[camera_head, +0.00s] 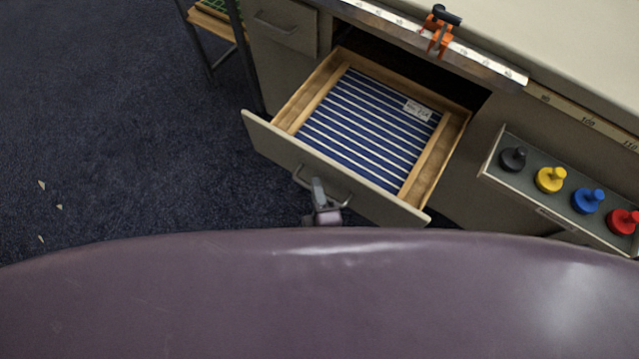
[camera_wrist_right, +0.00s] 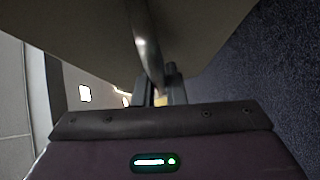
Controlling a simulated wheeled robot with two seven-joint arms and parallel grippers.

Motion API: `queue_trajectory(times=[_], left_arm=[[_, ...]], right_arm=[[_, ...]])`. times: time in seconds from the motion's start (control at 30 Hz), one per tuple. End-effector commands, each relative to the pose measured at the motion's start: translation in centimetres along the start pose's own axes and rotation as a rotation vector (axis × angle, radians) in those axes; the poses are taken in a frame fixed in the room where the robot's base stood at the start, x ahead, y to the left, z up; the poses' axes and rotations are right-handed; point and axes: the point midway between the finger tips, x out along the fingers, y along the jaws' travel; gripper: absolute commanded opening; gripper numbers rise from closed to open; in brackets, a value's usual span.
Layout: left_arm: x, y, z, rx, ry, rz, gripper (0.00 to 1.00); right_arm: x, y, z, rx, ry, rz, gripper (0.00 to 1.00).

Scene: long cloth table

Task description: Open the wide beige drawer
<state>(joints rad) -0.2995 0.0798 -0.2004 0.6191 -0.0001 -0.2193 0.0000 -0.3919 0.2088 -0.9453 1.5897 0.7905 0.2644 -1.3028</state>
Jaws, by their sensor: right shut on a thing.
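The wide beige drawer (camera_head: 380,207) stands pulled well out from the desk in the head view. Its wooden sides and blue-and-white striped bottom show, with a small white label lying inside. My right gripper (camera_head: 320,190) is shut on the drawer's bar handle (camera_head: 300,178) at the front panel. In the right wrist view the handle (camera_wrist_right: 146,45) runs down between the fingers of my right gripper (camera_wrist_right: 160,92), and the beige drawer front (camera_wrist_right: 80,35) fills the upper part. My left gripper is not in view.
An orange clamp (camera_head: 438,32) sits on the ruler-marked table edge. To the right, a narrow tray (camera_head: 530,190) holds black, yellow, blue and red knobbed pieces. A smaller closed drawer (camera_head: 280,25) is at upper left.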

Motion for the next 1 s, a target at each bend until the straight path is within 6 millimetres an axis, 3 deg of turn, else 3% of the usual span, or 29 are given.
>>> queue_trajectory(times=[0.17,0.2,0.37,0.7,1.0], left_arm=[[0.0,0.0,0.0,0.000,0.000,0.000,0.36],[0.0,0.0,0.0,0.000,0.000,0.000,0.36],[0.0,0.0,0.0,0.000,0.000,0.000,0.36],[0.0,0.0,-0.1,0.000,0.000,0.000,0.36],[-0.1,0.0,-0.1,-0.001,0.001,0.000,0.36]], right_arm=[[0.0,-0.1,0.0,0.001,0.001,-0.002,0.00],[0.0,-0.1,0.0,0.001,0.001,-0.002,0.12],[0.0,-0.1,0.0,0.000,0.001,-0.002,0.32],[-0.4,-0.1,0.0,0.000,0.000,-0.002,0.32],[-5.2,-0.1,0.0,0.001,0.001,-0.004,0.32]])
